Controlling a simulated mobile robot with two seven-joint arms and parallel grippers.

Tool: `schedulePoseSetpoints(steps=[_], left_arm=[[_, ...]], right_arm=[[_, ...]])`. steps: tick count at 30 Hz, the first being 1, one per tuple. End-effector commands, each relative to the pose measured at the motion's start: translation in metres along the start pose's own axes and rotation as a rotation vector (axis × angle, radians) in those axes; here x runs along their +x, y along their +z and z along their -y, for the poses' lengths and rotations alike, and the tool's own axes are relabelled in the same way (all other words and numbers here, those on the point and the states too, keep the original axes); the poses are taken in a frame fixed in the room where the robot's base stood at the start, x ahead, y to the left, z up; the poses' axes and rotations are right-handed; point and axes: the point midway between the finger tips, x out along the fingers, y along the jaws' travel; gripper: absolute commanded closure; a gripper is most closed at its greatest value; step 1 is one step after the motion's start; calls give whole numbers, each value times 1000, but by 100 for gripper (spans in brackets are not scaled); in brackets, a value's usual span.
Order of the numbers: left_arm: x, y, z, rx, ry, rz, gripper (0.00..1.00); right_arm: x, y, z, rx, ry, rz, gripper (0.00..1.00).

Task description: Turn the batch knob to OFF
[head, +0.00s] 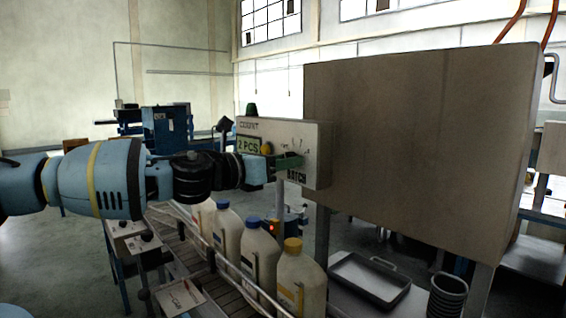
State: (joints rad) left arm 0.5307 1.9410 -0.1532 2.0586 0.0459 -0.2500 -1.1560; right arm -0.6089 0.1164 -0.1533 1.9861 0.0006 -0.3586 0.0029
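The batch knob's place is on the front of a light grey control box (312,153), which carries a "2 PCS" display (249,145) and a "BATCH" label (297,176). A dark green piece (289,162) shows just above that label, at the tip of my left gripper (275,166); I cannot tell whether it is the knob or a finger. The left gripper is right at the box's face. The hand hides its grip, and the knob's setting cannot be read. My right gripper is not in view.
A large brown-grey cabinet (415,150) stands directly right of the control box. A grey tray (369,281) and a black ribbed cup (447,296) sit at the lower right.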

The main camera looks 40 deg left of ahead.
Motion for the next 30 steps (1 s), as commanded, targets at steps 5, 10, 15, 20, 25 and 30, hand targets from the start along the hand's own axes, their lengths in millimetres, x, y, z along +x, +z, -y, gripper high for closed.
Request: schedulePoseSetpoints(steps=[5, 10, 15, 20, 25, 30], left_arm=[[0, 0, 0, 0, -1, 0, 85], [0, 0, 0, -4, -1, 0, 91], [0, 0, 0, -40, -2, 3, 91], [0, 0, 1, -123, -2, 9, 91], [0, 0, 1, -252, -4, 20, 91], [0, 0, 1, -393, -5, 30, 91]], right_arm=[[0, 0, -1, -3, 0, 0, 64], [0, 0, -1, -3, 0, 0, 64], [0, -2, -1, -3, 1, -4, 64], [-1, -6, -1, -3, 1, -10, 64], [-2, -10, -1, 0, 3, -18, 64], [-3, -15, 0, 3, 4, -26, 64]])
